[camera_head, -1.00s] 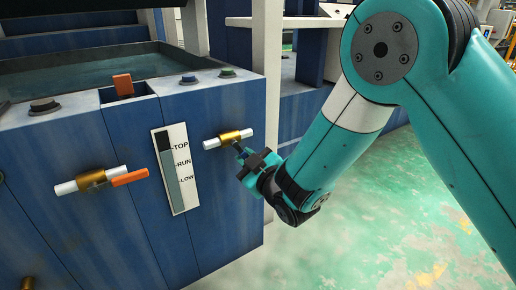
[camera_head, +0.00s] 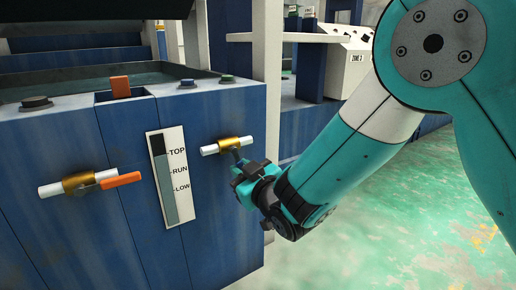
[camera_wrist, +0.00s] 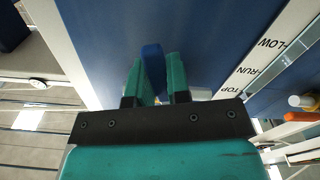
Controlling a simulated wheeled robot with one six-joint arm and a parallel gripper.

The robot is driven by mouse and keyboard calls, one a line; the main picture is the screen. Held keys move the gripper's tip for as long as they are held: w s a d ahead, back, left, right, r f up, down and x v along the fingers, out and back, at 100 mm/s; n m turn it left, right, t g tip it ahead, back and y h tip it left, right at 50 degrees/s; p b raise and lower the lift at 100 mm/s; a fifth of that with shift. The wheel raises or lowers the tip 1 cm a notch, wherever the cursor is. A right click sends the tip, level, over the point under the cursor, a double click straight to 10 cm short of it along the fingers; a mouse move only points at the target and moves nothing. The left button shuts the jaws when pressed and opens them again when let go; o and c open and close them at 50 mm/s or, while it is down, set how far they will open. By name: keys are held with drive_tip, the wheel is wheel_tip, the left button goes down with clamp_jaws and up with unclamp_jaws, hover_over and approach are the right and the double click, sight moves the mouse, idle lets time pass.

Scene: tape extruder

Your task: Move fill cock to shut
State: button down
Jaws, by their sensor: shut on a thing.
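A brass cock (camera_head: 228,143) on a white pipe sits on the blue tank front, right of the level gauge. Its lever (camera_wrist: 153,70) is blue in the wrist view and points down and slightly right from the brass body in the head view. My gripper (camera_head: 239,164) is just below this cock, shut on the blue lever. In the wrist view the two green fingers of my gripper (camera_wrist: 155,72) stand on either side of the lever. A second brass cock (camera_head: 78,183) at the left has an orange lever (camera_head: 121,179) lying along its pipe. No label names either cock.
The level gauge (camera_head: 172,190), marked TOP, RUN and LOW, stands between the cocks. An orange tab (camera_head: 121,87) and several knobs are along the tank's top edge. A white post (camera_head: 266,85) rises behind the tank corner. Green floor (camera_head: 390,225) at the right is open.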

drive_tip(key=b, duration=0.1)
drive_tip(key=m+b, duration=0.1)
drive_tip(key=shift+s+a+f+b, duration=0.15)
drive_tip(key=shift+a+f+b, duration=0.1)
drive_tip(key=shift+b, duration=0.1)
drive_tip(key=shift+s+a+m+b, duration=0.2)
drive_tip(key=shift+a+m+b, duration=0.1)
drive_tip(key=shift+m+b, duration=0.7)
drive_tip(key=shift+r, duration=0.1)
drive_tip(key=c, duration=1)
unclamp_jaws()
drive_tip(key=shift+s, duration=0.1)
drive_tip(key=v, duration=0.8)
drive_tip(key=shift+a, duration=0.1)
